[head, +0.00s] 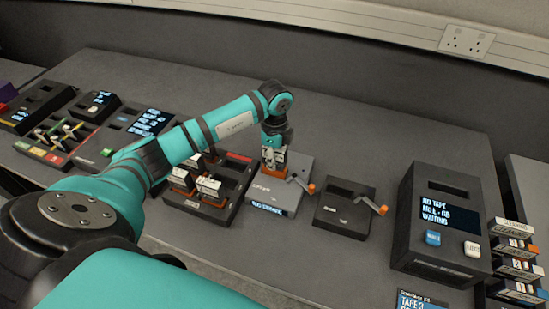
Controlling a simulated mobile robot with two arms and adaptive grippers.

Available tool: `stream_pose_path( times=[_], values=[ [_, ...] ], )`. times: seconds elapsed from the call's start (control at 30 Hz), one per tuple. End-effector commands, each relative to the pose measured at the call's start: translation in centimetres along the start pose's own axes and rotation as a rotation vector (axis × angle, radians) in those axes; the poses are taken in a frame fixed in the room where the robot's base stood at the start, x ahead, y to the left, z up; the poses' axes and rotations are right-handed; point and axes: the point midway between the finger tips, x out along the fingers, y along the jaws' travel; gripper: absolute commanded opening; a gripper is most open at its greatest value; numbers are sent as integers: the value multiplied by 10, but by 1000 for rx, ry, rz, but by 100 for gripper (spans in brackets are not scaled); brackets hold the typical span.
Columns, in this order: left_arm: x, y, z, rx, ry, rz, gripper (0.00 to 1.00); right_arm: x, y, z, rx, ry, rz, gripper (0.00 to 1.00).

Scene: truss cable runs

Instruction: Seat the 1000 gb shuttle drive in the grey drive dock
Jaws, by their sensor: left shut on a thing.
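My left gripper (273,146) points down, shut on a shuttle drive (272,161) with a white label and orange lower part. The capacity on the label is too small to read. The grey drive dock (285,196) is directly below; the held drive is over its back part. I cannot tell whether the drive's lower end is inside the slot, which the gripper and drive hide. The dock has an orange-tipped lever (305,186) on its right side and a small lit front display, apparently reading no drive. My right gripper is out of view.
A black tray (214,216) with several white-labelled orange drives stands just left of the dock. A black dock (341,219) with an orange-tipped lever stands right of it. A tall black tape unit (441,222) and stacked tapes (515,262) are farther right. The bench behind is clear.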

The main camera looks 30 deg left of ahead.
Motion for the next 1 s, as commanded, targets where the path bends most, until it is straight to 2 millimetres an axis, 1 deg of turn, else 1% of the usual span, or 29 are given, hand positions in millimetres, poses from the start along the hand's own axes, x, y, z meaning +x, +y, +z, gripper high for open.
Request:
stream_pose_path(
  times=[0.5,1.0],
  values=[
    [11,-1,0,0,1,-2,0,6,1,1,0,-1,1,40],
    [12,-1,0,0,1,-1,0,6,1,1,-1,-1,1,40]
  ],
)
